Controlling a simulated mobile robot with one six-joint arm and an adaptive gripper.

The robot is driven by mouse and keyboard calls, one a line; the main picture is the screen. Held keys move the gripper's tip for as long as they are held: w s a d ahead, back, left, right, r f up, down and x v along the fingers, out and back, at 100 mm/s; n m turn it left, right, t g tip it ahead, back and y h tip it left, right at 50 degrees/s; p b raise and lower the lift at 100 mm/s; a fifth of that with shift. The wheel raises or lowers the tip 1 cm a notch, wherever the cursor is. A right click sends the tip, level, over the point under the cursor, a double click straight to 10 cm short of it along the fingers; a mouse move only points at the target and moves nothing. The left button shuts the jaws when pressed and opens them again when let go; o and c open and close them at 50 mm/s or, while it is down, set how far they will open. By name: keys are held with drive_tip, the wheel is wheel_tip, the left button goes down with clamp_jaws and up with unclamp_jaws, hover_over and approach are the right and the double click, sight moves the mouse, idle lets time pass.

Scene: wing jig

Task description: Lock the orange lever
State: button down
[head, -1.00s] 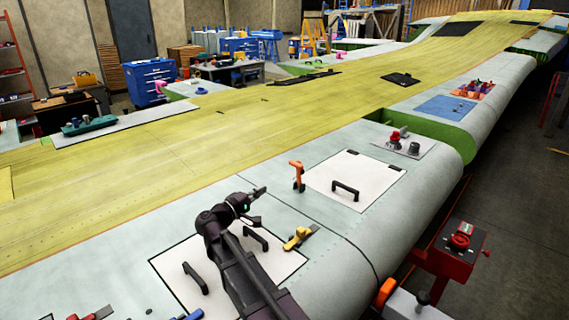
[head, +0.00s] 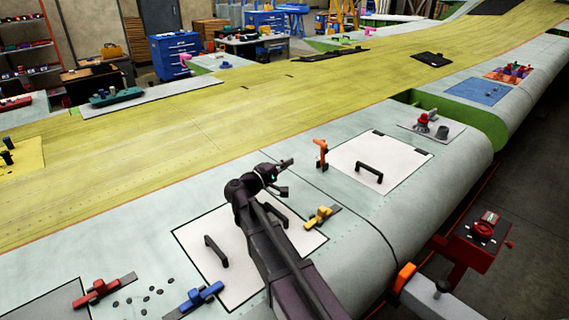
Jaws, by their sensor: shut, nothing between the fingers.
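The orange lever (head: 321,152) stands upright on the pale grey-green wing skin, by the left corner of a white hatch panel. Its top bends over to one side. My gripper (head: 288,163) is shut and empty. It points toward the lever from the left, a short gap away in the picture. Nothing hides the lever. Whether its latch is engaged cannot be told at this size.
The white hatch panel (head: 380,161) has a black handle (head: 369,172). A yellow lever (head: 319,216) sits below my gripper, with blue (head: 201,296) and red (head: 98,290) levers nearer. A red-knobbed plate (head: 432,130) lies beyond. The yellow skin (head: 190,140) is mostly clear.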

sight(319, 145)
drive_tip(key=p+x, duration=0.1)
drive_tip(key=x, duration=1)
drive_tip(key=shift+w+d, duration=0.2)
drive_tip(key=shift+d, duration=0.1)
